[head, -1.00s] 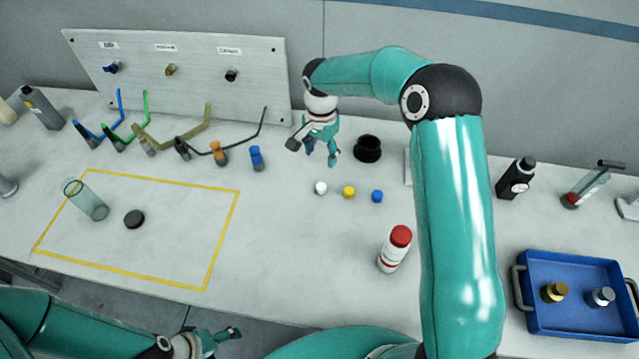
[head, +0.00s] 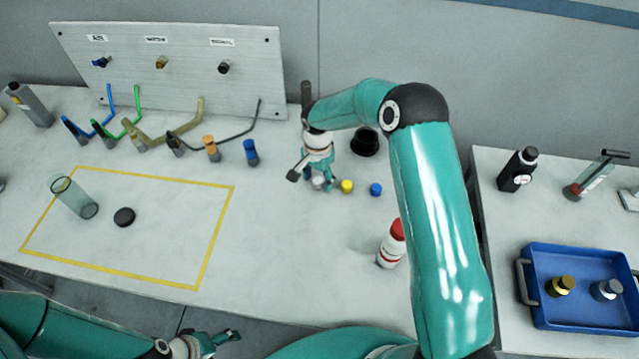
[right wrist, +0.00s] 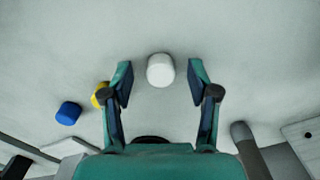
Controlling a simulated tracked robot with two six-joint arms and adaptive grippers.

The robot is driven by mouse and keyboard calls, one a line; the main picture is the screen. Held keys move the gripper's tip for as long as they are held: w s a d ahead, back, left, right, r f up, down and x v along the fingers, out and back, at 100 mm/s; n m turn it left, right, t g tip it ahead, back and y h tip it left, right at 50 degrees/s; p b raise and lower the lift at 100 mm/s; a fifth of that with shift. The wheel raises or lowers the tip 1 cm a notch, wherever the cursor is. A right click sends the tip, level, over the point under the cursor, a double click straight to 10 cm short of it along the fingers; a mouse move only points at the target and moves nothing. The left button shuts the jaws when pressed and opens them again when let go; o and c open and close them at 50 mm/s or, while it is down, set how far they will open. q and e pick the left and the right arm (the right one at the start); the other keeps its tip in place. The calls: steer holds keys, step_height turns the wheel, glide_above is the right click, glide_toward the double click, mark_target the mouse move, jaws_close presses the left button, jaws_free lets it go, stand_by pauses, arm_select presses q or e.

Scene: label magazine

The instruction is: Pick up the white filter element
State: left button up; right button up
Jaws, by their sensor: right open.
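The white filter element (right wrist: 160,70) is a short white cylinder on the pale bench. In the right wrist view it lies between and just beyond the fingertips of my right gripper (right wrist: 160,82), with a gap on each side. In the head view the white filter element (head: 318,183) is partly hidden by the open, empty right gripper (head: 314,182), which hangs down at it. My left gripper (head: 216,341) is low at the front, off the bench edge; its fingers look apart.
A yellow element (head: 347,187) and a blue element (head: 376,190) stand close by to the right. A black cup (head: 364,142) stands behind. A red-capped white bottle (head: 391,246) is in front. A blue tray (head: 532,312) is at right. Bare bench lies left of the gripper.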

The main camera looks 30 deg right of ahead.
steer(key=shift+f, duration=0.2)
steer(key=shift+c, duration=0.2)
steer(key=c, duration=0.9)
steer(key=shift+r, duration=0.1)
